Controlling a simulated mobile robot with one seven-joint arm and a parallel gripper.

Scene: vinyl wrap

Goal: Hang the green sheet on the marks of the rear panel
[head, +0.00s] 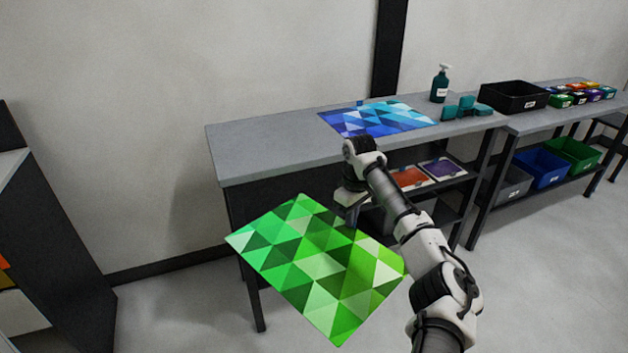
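The green sheet (318,262), patterned with triangles in several greens, is in the head view at lower centre. It is off the table, in the air in front of the bench's left end, and looks flat and tilted. My gripper (352,218) is at the sheet's upper right edge, and the sheet appears to hang from it. The fingertips are small and dark, and the grip itself is partly hidden by the sheet. The rear panel and its marks are not identifiable in this view.
A dark cabinet (60,250) stands left. Floor between is clear.

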